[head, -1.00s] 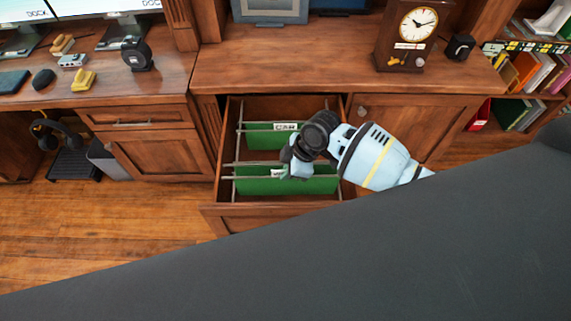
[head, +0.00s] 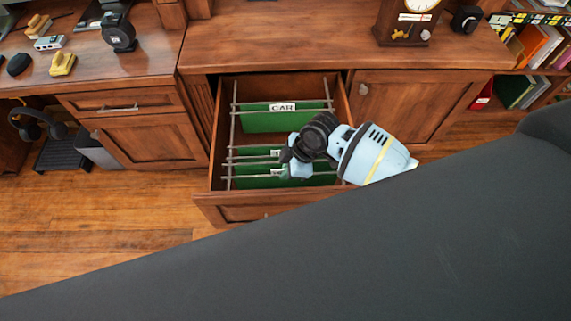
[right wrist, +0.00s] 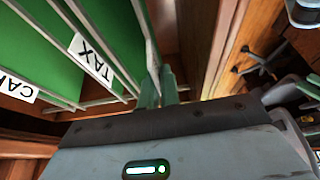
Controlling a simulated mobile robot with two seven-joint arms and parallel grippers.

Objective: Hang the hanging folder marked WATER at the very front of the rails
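Green hanging folders hang on the metal rails (head: 232,120) of an open drawer. The folder marked CAR (head: 268,122) is at the back and also shows in the right wrist view (right wrist: 17,89). The folder marked TAX (right wrist: 118,35) hangs nearer the front. In front of it is another green folder (head: 252,182); its tag is mostly covered by my gripper, so I cannot read WATER. My right gripper (head: 286,172) is at this front folder's top bar (right wrist: 145,30). Its fingertips (right wrist: 160,88) look closed on that bar. My left gripper is out of view.
The drawer's front panel (head: 270,211) stands a little in front of the front folder. The cabinet top (head: 290,40) lies behind the drawer, with a clock (head: 408,22) on it. A closed cabinet door (head: 410,105) is to the right. Open floor (head: 120,215) lies to the left.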

